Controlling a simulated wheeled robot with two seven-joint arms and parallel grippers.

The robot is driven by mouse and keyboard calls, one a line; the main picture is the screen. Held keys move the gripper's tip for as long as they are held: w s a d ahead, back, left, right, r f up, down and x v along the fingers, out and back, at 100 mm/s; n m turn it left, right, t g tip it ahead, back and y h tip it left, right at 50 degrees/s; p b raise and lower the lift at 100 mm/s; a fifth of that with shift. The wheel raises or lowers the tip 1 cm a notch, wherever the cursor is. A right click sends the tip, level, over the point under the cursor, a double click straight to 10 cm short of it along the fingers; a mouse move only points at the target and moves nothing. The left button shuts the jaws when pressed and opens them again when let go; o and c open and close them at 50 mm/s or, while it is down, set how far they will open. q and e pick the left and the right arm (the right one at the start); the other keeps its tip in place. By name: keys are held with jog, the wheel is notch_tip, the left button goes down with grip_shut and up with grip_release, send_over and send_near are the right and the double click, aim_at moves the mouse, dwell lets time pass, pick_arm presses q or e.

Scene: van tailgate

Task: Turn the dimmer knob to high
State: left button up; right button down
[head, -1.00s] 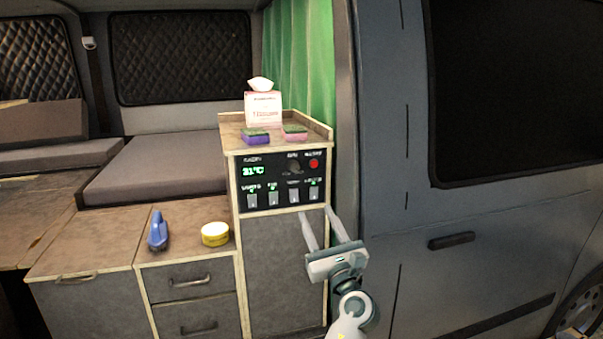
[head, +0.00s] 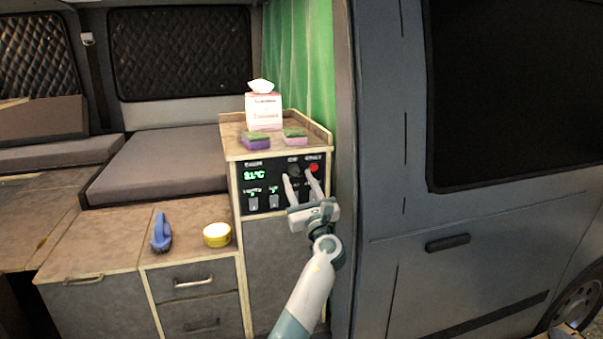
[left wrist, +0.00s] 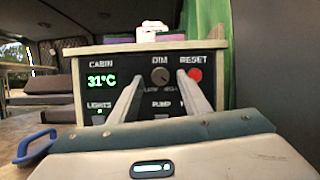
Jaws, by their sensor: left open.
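The dimmer knob (left wrist: 160,75) is a small dark round knob under the label DIM on the black control panel (head: 262,183). In the left wrist view it shows between my open fingers, with its pointer mark too small to read surely. In the head view the knob (head: 293,171) sits just above my fingertips. My left gripper (head: 299,177) is open and empty in front of the panel; it also shows in the left wrist view (left wrist: 162,78). I cannot tell whether the fingers touch the panel. My right gripper is in neither view.
A red RESET button (left wrist: 195,74) sits close right of the knob, near a fingertip. Rocker switches (head: 253,202) line the panel below. Two sponges (head: 256,142) and a tissue box (head: 263,110) stand on top. A blue brush (head: 161,232) and yellow tub (head: 217,235) lie on the lower counter.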

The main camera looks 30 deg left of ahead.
pick_arm(q)
jog(key=shift+x, duration=0.85)
jog(key=c, duration=1)
jog(key=shift+f+n+g+b, duration=0.2)
jog(key=shift+n+g+b, duration=0.1)
jog(key=shift+b, duration=0.1)
jog(key=shift+c, duration=0.2)
jog(key=n+g+b, duration=0.1)
jog(key=n+b, duration=0.2)
jog(key=b, duration=0.1)
jog(key=shift+w+d+f+y, duration=0.1)
jog(key=shift+d+y, duration=0.05)
jog(key=shift+y, duration=0.25)
jog(key=shift+r+n+g+b, duration=0.25)
jog(key=shift+n+g+b, duration=0.3)
jog(key=shift+n, duration=0.35)
